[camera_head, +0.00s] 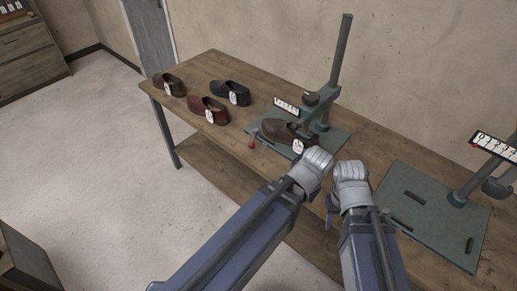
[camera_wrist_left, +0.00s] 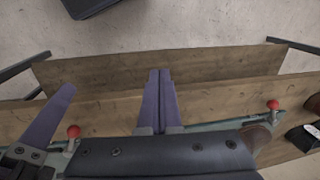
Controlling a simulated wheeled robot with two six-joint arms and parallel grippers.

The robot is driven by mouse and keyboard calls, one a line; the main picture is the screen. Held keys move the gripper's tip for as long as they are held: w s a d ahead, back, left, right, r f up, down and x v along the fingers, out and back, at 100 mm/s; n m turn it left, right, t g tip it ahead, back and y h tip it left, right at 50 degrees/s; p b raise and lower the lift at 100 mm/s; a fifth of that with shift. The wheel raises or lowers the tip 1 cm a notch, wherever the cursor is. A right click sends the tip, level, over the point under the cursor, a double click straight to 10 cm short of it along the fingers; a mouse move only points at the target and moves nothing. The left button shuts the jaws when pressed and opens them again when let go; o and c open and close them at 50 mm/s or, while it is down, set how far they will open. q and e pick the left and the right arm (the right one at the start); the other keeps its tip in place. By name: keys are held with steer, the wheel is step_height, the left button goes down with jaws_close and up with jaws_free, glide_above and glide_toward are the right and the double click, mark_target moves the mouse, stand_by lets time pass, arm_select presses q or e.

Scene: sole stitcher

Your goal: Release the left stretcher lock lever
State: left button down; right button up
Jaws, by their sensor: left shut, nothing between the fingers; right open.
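The stretcher's left lock lever shows as a thin rod with a red ball knob (camera_head: 251,145), at the left front of the green base plate (camera_head: 337,138). It also appears at the right of the left wrist view (camera_wrist_left: 273,104). Another red knob (camera_wrist_left: 73,131) is at the left there, beside a purple finger that looks like my right gripper's. A brown shoe (camera_head: 280,132) sits on the stretcher. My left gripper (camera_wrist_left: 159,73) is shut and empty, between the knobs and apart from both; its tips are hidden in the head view. My right gripper (camera_head: 333,205) is open, at the bench's front edge.
Three loose shoes, brown (camera_head: 168,84), red (camera_head: 208,111) and black (camera_head: 231,92), stand left on the wooden bench (camera_head: 205,65). An upright post (camera_head: 341,55) rises behind the stretcher. A second green base plate (camera_head: 425,205) with a post stands at the right.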

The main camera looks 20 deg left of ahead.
arm_select(q)
steer(key=w+a+n+t+y+b, duration=0.1)
steer(key=w+a+t+y+b, duration=0.1)
steer(key=w+a, duration=0.4)
steer(key=w+a+n+t+y+b, duration=0.1)
steer(key=w+a+n+t+b, duration=0.1)
steer(key=w+a, duration=0.5)
steer(key=w+t, duration=0.1)
steer(key=w, duration=0.4)
steer(key=shift+a+f+t+y, duration=0.15)
steer(key=shift+f+t+y, duration=0.15)
steer(key=shift+y, duration=0.1)
arm_select(e)
step_height(320, 180, down, 6)
steer(key=shift+r, duration=0.25)
arm_select(q)
steer(key=shift+w+f+b, duration=0.1)
steer(key=shift+b, duration=0.25)
arm_select(e)
steer(key=shift+f, duration=0.1)
